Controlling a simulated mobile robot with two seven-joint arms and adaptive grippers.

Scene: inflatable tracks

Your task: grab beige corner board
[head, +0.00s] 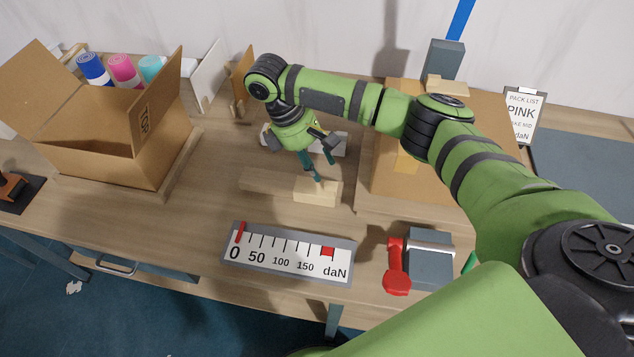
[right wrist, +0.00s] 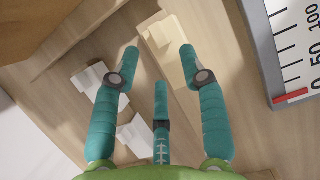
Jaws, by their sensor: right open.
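A beige piece (head: 317,191), which looks like the corner board, lies on the workbench at the right end of a low wooden strip (head: 265,182). In the right wrist view the beige piece (right wrist: 166,42) shows as a cream, ridged shape beyond the fingertips. My right gripper (head: 319,168) points down just above it in the head view, fingers spread, with nothing held. In the right wrist view its fingertips (right wrist: 159,58) stand around the line to the piece; contact cannot be told. My left gripper is not in view.
White pieces (right wrist: 137,136) lie beside the strip. An open cardboard box (head: 110,140) stands left, another box (head: 375,190) right. A daN gauge panel (head: 289,254) and a red-handled device (head: 430,262) are at the front. Bare bench lies left of the strip.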

